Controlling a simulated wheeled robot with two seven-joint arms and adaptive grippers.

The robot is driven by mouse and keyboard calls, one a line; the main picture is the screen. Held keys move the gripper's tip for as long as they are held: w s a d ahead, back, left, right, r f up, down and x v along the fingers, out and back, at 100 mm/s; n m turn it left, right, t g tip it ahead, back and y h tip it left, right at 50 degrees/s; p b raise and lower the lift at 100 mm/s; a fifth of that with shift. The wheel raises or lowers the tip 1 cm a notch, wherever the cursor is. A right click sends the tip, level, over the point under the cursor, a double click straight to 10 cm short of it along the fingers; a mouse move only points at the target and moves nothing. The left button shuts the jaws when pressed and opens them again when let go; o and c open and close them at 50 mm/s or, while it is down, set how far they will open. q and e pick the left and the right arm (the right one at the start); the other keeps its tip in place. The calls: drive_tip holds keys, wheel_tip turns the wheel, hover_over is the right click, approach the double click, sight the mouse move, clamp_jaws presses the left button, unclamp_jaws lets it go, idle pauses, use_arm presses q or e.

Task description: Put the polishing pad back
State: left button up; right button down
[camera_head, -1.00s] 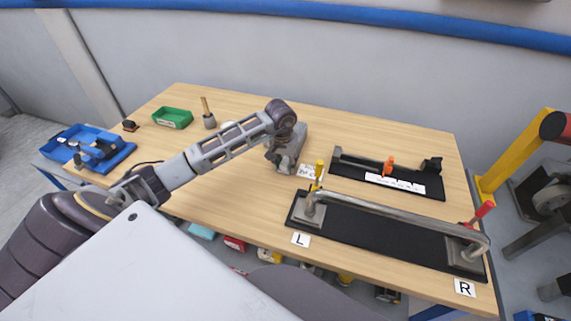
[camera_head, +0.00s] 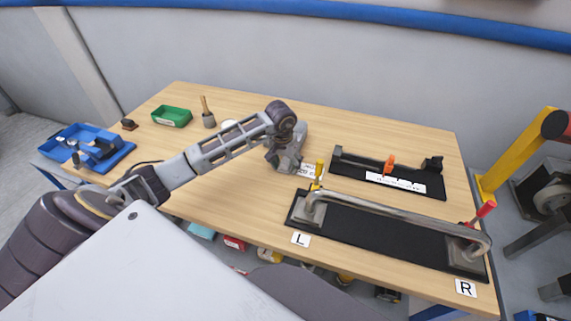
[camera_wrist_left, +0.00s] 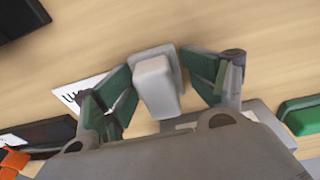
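A pale grey block on a flat grey plate, which looks like the polishing pad (camera_wrist_left: 156,82), stands on the table between my left fingers in the left wrist view. My left gripper (camera_wrist_left: 165,90) is open, one green-padded finger on each side of the block. Both fingers are close to it; whether either touches cannot be told. In the head view my left gripper (camera_head: 285,165) points down at the table's middle and hides the pad. A white printed card (camera_head: 311,170) lies beside it and shows in the wrist view (camera_wrist_left: 78,96). My right gripper is out of view.
A black fixture with an orange clamp (camera_head: 389,165) lies to the right. A bent metal tube (camera_head: 400,214) sits clamped on a black mat in front. A green tray (camera_head: 172,117), a brush (camera_head: 208,114) and a blue tray (camera_head: 118,150) stand left. The front left tabletop is clear.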

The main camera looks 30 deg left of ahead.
sight(285, 160)
use_arm(q)
drive_tip(key=shift+s+d, duration=0.15)
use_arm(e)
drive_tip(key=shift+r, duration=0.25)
use_arm(q)
drive_tip(key=shift+r+p, duration=0.15)
drive_tip(key=shift+p, duration=0.2)
drive_tip(key=shift+r+p, duration=0.35)
drive_tip(key=shift+r, duration=0.1)
wheel_tip(285, 160, up, 4)
drive_tip(key=shift+r+b, duration=0.1)
drive_tip(key=shift+b, duration=0.25)
drive_tip(key=r, duration=0.4)
drive_tip(key=s+r, duration=0.1)
drive_tip(key=r, duration=0.1)
drive_tip(key=shift+r, duration=0.15)
drive_tip(key=shift+s+r+b, duration=0.1)
drive_tip(key=shift+r+b, duration=0.2)
drive_tip(key=shift+r, duration=0.45)
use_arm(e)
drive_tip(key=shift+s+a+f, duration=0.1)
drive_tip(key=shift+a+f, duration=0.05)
